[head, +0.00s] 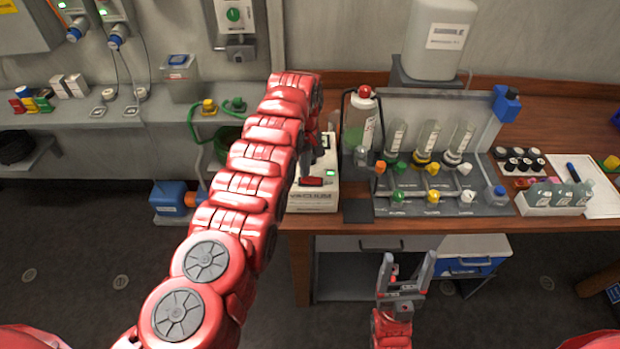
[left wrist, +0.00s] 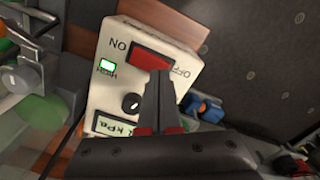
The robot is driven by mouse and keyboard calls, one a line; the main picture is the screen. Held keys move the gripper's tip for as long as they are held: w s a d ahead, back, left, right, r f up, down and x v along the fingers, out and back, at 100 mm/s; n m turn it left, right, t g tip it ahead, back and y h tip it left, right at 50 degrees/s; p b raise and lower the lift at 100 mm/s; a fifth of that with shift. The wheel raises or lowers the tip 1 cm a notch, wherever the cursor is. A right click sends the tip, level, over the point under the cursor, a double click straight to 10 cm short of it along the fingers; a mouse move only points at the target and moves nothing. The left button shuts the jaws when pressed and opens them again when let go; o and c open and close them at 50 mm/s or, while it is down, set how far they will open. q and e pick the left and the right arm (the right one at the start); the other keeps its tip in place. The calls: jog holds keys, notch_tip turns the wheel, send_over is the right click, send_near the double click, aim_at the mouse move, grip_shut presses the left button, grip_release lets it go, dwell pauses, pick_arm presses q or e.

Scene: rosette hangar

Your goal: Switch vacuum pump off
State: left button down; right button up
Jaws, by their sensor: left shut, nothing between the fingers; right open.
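The vacuum pump control box (head: 315,202) is white and sits at the left end of the wooden bench. In the left wrist view the box (left wrist: 105,88) has a red rocker switch (left wrist: 150,56) between the words ON and OFF, a lit green lamp (left wrist: 107,66), a dark knob and a display reading kPa. My left gripper (left wrist: 158,74) is shut and empty, its tips over the switch's lower edge; I cannot tell whether they touch it. In the head view my left arm partly hides the box. My right gripper (head: 406,262) is open and empty before the bench.
A grey valve panel (head: 415,207) with coloured knobs and glass flasks stands right of the box. A bottle with a red cap (head: 361,120) stands close behind. A white tray of bottles (head: 550,207) is further right. A blue motor unit (head: 172,198) is low at left.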

pick_arm(q)
jog(key=shift+f+b, duration=0.7)
jog(key=shift+f, duration=0.2)
notch_tip(320, 180, up, 2)
jog(key=shift+r+p, duration=0.25)
jog(key=shift+p, duration=0.8)
notch_tip(320, 180, up, 2)
jog(key=shift+r+p, duration=0.1)
jog(key=shift+p, duration=0.45)
jog(key=shift+r, duration=1.25)
jog(key=shift+f, duration=0.1)
